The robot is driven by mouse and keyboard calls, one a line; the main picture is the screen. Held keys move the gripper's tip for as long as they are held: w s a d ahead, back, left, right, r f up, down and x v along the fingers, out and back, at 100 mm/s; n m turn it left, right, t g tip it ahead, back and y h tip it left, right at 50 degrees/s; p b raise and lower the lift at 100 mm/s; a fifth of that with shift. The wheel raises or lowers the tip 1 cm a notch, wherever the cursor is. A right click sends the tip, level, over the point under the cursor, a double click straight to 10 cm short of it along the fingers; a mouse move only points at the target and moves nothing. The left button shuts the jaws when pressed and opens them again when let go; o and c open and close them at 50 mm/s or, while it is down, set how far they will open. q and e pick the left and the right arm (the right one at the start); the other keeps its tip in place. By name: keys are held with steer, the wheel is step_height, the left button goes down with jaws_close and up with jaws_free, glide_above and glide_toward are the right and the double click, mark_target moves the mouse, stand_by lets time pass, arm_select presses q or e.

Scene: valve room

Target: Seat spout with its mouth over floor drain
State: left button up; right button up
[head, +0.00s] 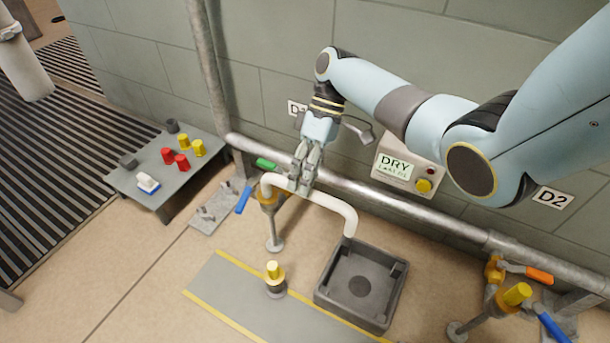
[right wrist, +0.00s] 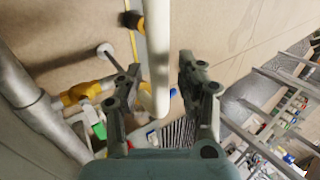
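The spout (head: 325,201) is a white bent pipe. Its left end is at the yellow-collared standpipe (head: 268,198) and its right end points down at the back edge of the floor drain (head: 392,297), a dark square basin with a round centre. My right gripper (head: 304,178) is at the spout's upper left part. In the right wrist view its fingers (right wrist: 158,78) stand on both sides of the spout (right wrist: 157,40), with gaps showing, so it is open. Whether the spout's left end is fully seated cannot be told. My left gripper is out of view.
A grey low table (head: 183,187) with coloured caps stands at left. A wall pipe (head: 400,205) runs behind the spout, below a DRY indicator box (head: 409,170). A yellow-capped stub (head: 275,280) stands left of the drain. Valves (head: 497,270) are at right.

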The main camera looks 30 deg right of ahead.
steer(key=shift+o, duration=0.6)
steer(key=v, duration=1.2)
steer(key=shift+r, duration=0.1)
